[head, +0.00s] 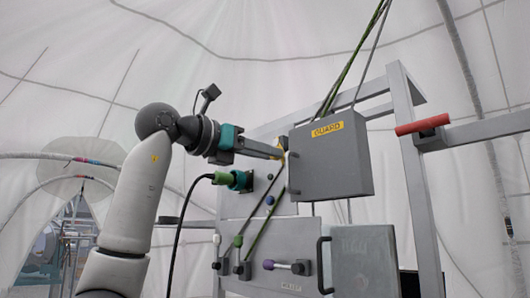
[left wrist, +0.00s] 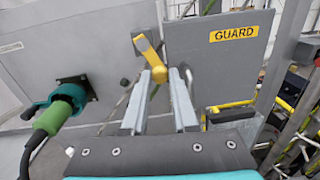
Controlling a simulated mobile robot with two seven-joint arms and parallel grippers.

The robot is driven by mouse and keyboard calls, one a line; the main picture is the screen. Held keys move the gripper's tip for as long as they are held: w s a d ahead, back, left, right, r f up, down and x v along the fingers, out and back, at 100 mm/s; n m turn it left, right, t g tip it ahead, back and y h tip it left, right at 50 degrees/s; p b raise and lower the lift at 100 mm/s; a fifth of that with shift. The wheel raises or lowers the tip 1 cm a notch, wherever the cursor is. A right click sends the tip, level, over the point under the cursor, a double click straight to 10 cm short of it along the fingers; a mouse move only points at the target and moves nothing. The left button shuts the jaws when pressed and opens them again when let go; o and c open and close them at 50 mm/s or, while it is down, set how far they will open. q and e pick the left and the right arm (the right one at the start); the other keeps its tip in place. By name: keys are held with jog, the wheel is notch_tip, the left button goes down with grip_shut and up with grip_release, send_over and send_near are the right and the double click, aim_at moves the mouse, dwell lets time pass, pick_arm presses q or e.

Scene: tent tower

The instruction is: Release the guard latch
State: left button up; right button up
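The guard (head: 330,165) is a grey box-like cover with a yellow GUARD label. It also shows in the left wrist view (left wrist: 215,70). The guard latch (left wrist: 148,52) is a yellow lever on the panel beside the guard's left edge; in the head view only a little yellow (head: 283,151) shows by my fingertips. My left gripper (head: 279,154) reaches in from the left. In the left wrist view its two fingers (left wrist: 167,73) are apart, with the latch's lower end at the left fingertip; I cannot tell whether they touch. My right gripper is not in view.
A green plug (head: 222,178) with a black cable sits in a teal socket left of the guard. Several small levers (head: 240,265) and a grey door (head: 362,262) are below. A red handle (head: 422,125) stands out at right. Straps (head: 355,60) run above the guard.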

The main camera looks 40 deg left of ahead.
pick_arm(q)
grip_shut()
jog(key=m+p, duration=0.1)
jog(key=a+m+p, duration=0.1)
jog(key=m+p, duration=0.1)
jog(key=shift+f, duration=0.1)
dwell(0.5)
jog(key=shift+o, duration=1.4)
grip_release()
